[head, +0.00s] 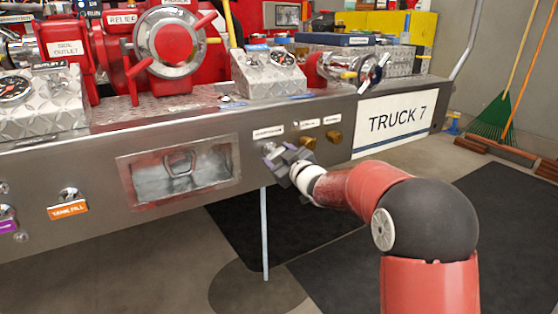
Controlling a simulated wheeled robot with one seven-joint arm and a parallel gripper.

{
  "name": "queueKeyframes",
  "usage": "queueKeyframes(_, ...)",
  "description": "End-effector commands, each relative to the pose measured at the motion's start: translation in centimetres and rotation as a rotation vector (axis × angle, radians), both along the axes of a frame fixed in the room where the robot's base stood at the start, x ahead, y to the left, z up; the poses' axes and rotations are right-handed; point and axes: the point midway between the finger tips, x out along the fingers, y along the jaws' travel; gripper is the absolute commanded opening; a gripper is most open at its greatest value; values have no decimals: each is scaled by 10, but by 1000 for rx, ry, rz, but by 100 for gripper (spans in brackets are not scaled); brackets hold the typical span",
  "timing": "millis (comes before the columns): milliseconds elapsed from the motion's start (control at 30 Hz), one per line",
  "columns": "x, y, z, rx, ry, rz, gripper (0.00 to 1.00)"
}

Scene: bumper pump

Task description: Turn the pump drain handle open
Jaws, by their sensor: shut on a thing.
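My gripper (273,153) is at the front face of the steel bumper (80,165), just under the leftmost of three small white labels (268,131). Its jaws are shut on a small silvery handle (268,147), taken as the pump drain handle. The gripper covers most of the handle, so its angle cannot be told, and the label is too small to read. A thin pale blue vertical stream (265,235) runs from below the bumper to the floor, in a darker round patch (258,288) that looks wet.
Two brass knobs (308,142) (334,137) sit just right of my gripper. A recessed tray with a pull (200,180) is to the left, with an orange tag (68,211) further left. A TRUCK 7 sign (390,120) is on the right. Black mats (450,240) lie on the floor.

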Motion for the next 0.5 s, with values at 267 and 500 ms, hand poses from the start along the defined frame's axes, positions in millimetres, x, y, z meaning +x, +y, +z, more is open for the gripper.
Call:
queueKeyframes(267, 0, 0, -1, 0, 4, 0, 78)
queueKeyframes(500, 0, 0, -1, 1, 3, -1, 80)
